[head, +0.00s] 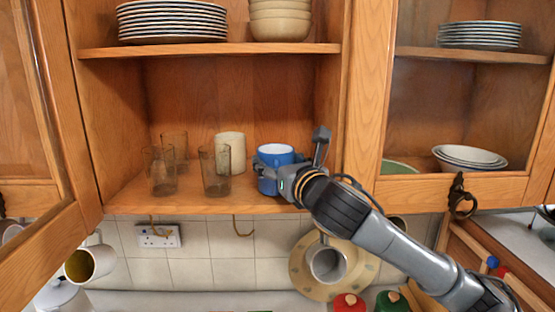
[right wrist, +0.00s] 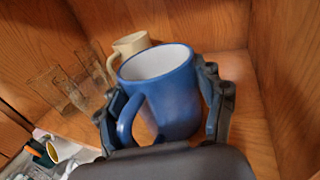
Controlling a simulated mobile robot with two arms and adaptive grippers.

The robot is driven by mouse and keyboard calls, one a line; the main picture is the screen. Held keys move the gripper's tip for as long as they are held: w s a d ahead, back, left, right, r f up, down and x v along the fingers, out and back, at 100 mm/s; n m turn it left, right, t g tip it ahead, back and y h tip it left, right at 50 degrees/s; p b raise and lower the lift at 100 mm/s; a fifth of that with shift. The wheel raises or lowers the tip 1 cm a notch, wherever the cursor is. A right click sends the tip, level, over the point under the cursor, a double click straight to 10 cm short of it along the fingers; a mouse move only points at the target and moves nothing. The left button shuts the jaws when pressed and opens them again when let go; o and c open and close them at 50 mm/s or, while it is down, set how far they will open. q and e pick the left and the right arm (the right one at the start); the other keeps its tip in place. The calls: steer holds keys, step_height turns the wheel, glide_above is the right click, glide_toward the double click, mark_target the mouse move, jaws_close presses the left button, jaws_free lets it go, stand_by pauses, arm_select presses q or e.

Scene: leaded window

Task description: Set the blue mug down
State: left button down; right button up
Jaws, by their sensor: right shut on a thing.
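The blue mug (head: 275,155) with a white inside is at the right end of the cupboard's lower shelf (head: 130,195) in the head view. It is upright there, and whether its base touches the shelf is hard to tell. My right gripper (head: 285,178) reaches in from the right and is shut on the mug. In the right wrist view the mug (right wrist: 160,92) sits between the two fingers (right wrist: 165,105), its handle toward the camera and slightly left. My left gripper is not in view.
Several clear glasses (head: 216,170) and a cream mug (head: 231,150) stand left of the blue mug. The cupboard's right wall is close by. Plates (head: 172,22) and bowls (head: 280,20) fill the upper shelf. A cream mug (head: 90,262) hangs below at left.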

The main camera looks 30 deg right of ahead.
steer(key=shift+a, duration=0.1)
steer(key=o, duration=1.4)
steer(key=shift+f, duration=0.2)
steer(key=shift+s, duration=0.1)
steer(key=shift+r, duration=0.2)
steer(key=shift+s+f+b, duration=0.1)
steer(key=shift+s+b, duration=0.2)
steer(key=s+b, duration=0.7)
steer(key=s, duration=0.4)
steer(key=shift+s+a, duration=0.25)
steer(key=shift+a, duration=0.15)
